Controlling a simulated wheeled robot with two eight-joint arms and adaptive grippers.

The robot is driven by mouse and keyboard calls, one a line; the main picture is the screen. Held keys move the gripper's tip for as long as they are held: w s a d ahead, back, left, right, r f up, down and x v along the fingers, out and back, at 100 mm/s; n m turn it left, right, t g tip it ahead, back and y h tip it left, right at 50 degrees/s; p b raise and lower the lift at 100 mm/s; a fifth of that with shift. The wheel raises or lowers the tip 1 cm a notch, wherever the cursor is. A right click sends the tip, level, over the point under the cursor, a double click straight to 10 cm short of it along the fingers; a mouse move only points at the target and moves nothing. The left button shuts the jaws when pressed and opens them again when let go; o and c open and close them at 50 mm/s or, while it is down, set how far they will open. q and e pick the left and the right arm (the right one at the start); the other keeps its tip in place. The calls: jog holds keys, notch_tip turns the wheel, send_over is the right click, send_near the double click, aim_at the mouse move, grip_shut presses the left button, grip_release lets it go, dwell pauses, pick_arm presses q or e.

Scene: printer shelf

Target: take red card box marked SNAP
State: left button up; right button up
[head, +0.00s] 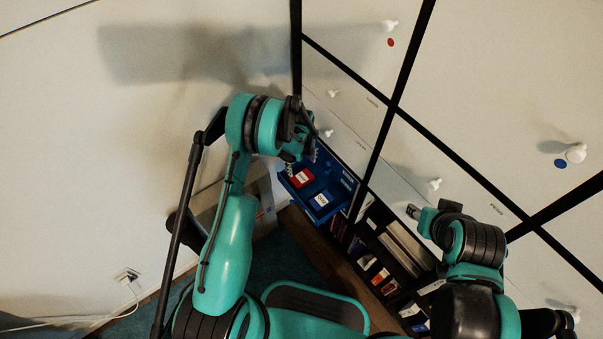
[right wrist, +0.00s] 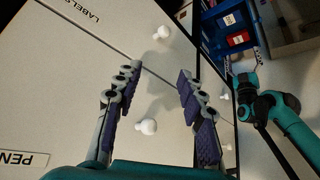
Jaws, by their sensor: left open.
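The red card box (head: 302,178) lies in a blue open drawer (head: 335,177) low at the shelf. Its white label is too small to read. It also shows at the top right of the right wrist view (right wrist: 238,40). My left gripper (head: 300,161) is open, its fingers pointing down just above the red box. I cannot tell whether they touch it. My right gripper (right wrist: 155,105) is open and empty in front of the white cabinet doors, well away from the drawer.
A blue box (head: 321,199) with a white label lies beside the red one in the drawer. White doors with round knobs (head: 576,153) fill the right side. Shelf compartments (head: 383,260) with books and small boxes are below. A plain wall (head: 60,130) bounds the left.

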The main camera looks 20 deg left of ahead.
aim_at(302, 177)
pick_arm(q)
notch_tip(302, 177, down, 3)
jog(key=shift+b, duration=0.6)
notch_tip(302, 177, down, 5)
jog(key=b, duration=0.2)
jog(key=shift+d+f+b, duration=0.1)
jog(key=shift+f+b, duration=0.05)
jog(key=shift+b, duration=0.25)
jog(key=shift+c, duration=0.4)
jog(key=c, duration=0.7)
